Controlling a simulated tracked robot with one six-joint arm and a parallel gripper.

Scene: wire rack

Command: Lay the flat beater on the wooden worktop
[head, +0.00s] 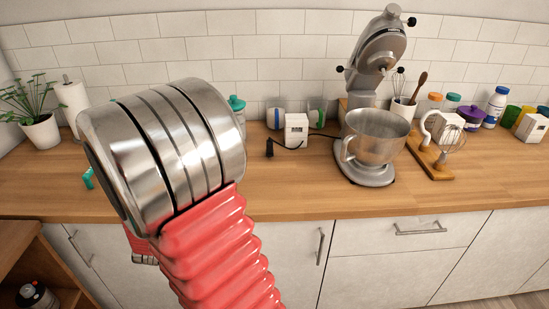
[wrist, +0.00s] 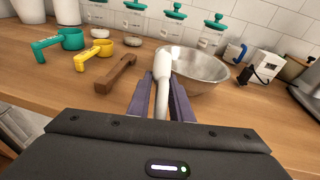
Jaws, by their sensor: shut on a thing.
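My gripper (wrist: 164,100) shows in the wrist view, its two purple fingers shut on a narrow white thing. I take this to be the flat beater (wrist: 162,64), seen nearly edge-on, pointing away from me. It is above the wooden worktop (wrist: 85,96) and overlaps the left side of a steel bowl in the picture; I cannot tell whether it touches anything. In the head view the worktop (head: 285,190) runs along the wall, and my arm hides the gripper and the beater.
The steel bowl (wrist: 204,72) and a brown wooden piece (wrist: 116,74) lie close by. Teal (wrist: 70,38) and yellow (wrist: 104,47) measuring cups are to the left. A stand mixer (head: 372,150) and a board with a whisk (head: 452,138) stand right. Worktop in front of the bowl looks clear.

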